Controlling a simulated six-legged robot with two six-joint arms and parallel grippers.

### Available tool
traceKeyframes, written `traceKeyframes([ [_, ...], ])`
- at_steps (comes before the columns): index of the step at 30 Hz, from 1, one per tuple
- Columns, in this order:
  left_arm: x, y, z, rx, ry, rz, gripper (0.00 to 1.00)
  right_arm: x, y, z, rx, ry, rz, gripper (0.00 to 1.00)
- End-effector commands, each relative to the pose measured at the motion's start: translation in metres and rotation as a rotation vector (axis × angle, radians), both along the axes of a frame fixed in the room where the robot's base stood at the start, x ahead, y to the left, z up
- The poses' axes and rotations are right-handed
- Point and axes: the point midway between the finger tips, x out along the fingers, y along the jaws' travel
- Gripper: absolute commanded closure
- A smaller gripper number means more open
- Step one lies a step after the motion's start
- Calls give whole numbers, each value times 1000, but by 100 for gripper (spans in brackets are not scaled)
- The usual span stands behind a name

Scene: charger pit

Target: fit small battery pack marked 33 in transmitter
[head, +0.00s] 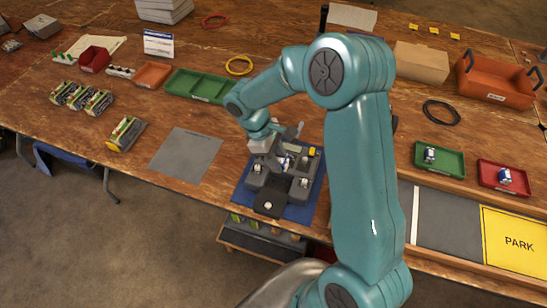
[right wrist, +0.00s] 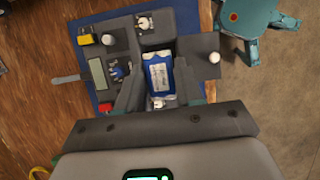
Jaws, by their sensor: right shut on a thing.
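The dark grey transmitter (head: 270,207) lies on a blue mat (head: 297,213) at the front edge of the bench. In the right wrist view the transmitter (right wrist: 117,52) shows a screen, white knobs, a yellow part and a red button. My right gripper (head: 283,160) is over the transmitter. It is shut on a small blue and white battery pack (right wrist: 159,75), which shows between the fingers (right wrist: 158,84). The pack is over or in the middle of the transmitter; I cannot tell if it is seated. Its number is not readable. My left gripper is not in view.
A green tray (head: 455,170) and a red tray (head: 483,184) on the right each hold a small blue and white pack. A grey mat (head: 186,155), a larger battery pack (head: 126,134) and a green divided tray (head: 198,86) are on the left. My right arm hides part of the bench.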

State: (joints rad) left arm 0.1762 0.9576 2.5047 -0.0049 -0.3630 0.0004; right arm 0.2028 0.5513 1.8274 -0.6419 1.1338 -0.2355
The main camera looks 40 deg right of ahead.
Motion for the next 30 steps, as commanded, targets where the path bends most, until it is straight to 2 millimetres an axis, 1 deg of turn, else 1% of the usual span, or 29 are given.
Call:
traceKeyframes([
  [5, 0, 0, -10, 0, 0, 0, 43, 0, 0, -13, 0, 0, 1, 98],
  [8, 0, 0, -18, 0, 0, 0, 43, 0, 0, -24, 0, 1, 1, 98],
  [21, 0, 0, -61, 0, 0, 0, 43, 3, 2, -80, 0, 0, -1, 98],
  [25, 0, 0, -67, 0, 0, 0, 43, 4, 2, -88, 0, 0, -1, 98],
  [30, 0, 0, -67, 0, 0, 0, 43, 3, 2, -88, 0, 0, -1, 98],
])
